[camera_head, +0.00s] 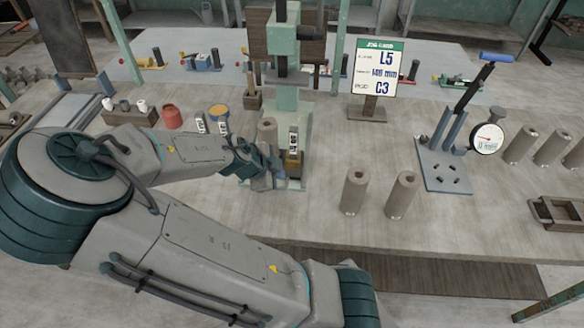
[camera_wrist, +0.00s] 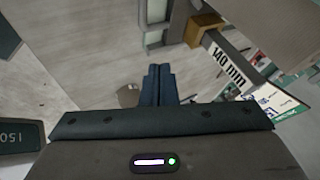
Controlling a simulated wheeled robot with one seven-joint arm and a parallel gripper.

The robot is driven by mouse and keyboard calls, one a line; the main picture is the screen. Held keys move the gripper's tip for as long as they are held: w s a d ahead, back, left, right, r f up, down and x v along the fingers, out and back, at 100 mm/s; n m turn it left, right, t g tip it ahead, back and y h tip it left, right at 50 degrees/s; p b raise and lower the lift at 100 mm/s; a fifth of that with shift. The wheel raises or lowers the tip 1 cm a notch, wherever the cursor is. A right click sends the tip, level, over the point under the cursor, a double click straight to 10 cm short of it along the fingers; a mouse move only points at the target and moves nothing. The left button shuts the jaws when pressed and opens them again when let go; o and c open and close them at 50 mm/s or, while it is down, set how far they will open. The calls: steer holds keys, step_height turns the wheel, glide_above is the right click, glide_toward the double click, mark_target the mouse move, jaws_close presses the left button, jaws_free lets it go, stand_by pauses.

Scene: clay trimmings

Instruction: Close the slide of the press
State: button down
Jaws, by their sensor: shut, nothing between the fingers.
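The green press (camera_head: 290,105) stands upright on the bench left of the sign. At its base is a yellow-brown block (camera_head: 293,165), with a white label above it. In the wrist view a similar block (camera_wrist: 203,28) and a grey bar marked "140 mm" (camera_wrist: 226,60) show at upper right. I cannot tell for sure which part is the slide, or how far open it is. My gripper (camera_head: 264,182) is low, just left of the press base. In the wrist view its fingers (camera_wrist: 158,72) are together and empty, apart from the bar. My arm hides part of the base's left side.
Two clay cylinders (camera_head: 354,192) (camera_head: 401,195) stand right of the press. A lever fixture (camera_head: 445,172) and a dial gauge (camera_head: 487,139) are farther right. The sign (camera_head: 375,68) stands behind. A red pot (camera_head: 172,117) is at left. The front middle bench is clear.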

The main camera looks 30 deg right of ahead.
mark_target(298, 170)
steer(key=x, duration=0.7)
steer(key=shift+d+f+b, duration=0.15)
steer(key=shift+f+b, duration=0.05)
steer(key=shift+b, duration=0.1)
steer(key=shift+w+d+p, duration=0.3)
steer(key=shift+w+d, duration=0.3)
steer(key=shift+w, duration=0.2)
steer(key=shift+w+d, duration=0.55)
steer(key=shift+w, duration=0.3)
steer(key=shift+w+f, duration=0.1)
steer(key=shift+w, duration=0.05)
